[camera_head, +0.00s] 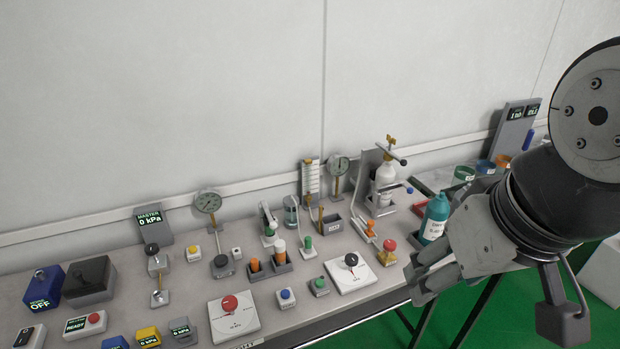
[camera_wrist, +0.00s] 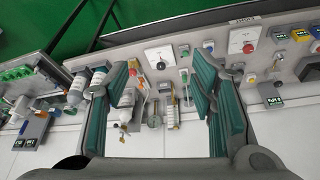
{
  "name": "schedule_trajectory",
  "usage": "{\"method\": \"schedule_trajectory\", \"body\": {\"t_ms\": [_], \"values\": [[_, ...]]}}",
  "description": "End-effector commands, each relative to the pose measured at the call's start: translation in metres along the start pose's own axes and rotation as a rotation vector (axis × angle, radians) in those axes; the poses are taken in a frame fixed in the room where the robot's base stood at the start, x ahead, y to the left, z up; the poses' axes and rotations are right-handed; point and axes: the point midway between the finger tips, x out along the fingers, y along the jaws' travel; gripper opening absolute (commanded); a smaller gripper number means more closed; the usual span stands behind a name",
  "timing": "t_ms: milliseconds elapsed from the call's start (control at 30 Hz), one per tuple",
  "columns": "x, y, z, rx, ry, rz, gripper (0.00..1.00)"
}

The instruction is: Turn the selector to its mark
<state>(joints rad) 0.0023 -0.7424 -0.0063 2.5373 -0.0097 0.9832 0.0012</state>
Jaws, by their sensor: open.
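Two white plates with round dials lie along the front of the bench, and I cannot tell which is the selector. One has a black knob (camera_head: 351,260) and the other a red knob (camera_head: 229,303). Both also show in the wrist view, the black knob (camera_wrist: 161,65) near the middle and the red knob (camera_wrist: 247,48) at the upper right. Their marks are too small to read. My gripper (camera_head: 428,278) is open and empty, to the right of the black-knob plate in the head view. Its two green-padded fingers (camera_wrist: 165,85) stand apart in the wrist view.
A teal bottle (camera_head: 434,218) stands beside my gripper. A red-topped lever (camera_head: 388,252) is close to the black-knob plate. Gauges, small buttons and orange-handled holders (camera_head: 280,255) crowd the bench. A wall (camera_head: 200,90) rises behind; green floor (camera_head: 390,330) lies beyond the front edge.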

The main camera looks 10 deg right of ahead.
Motion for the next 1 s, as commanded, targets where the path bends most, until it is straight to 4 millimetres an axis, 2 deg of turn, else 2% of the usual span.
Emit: {"method": "schedule_trajectory", "body": {"t_ms": [133, 233, 467, 667, 800, 1000], "values": [[0.01, 0.0, -0.023, 0.036, -0.031, 0.002, 0.51], [0.024, 0.0, -0.051, 0.083, -0.067, 0.005, 0.51], [0.075, -0.001, -0.12, 0.207, -0.154, 0.02, 0.51], [0.137, -0.002, -0.174, 0.315, -0.228, 0.039, 0.51], [0.19, -0.003, -0.205, 0.389, -0.28, 0.056, 0.51], [0.257, -0.004, -0.232, 0.474, -0.335, 0.078, 0.51]]}}
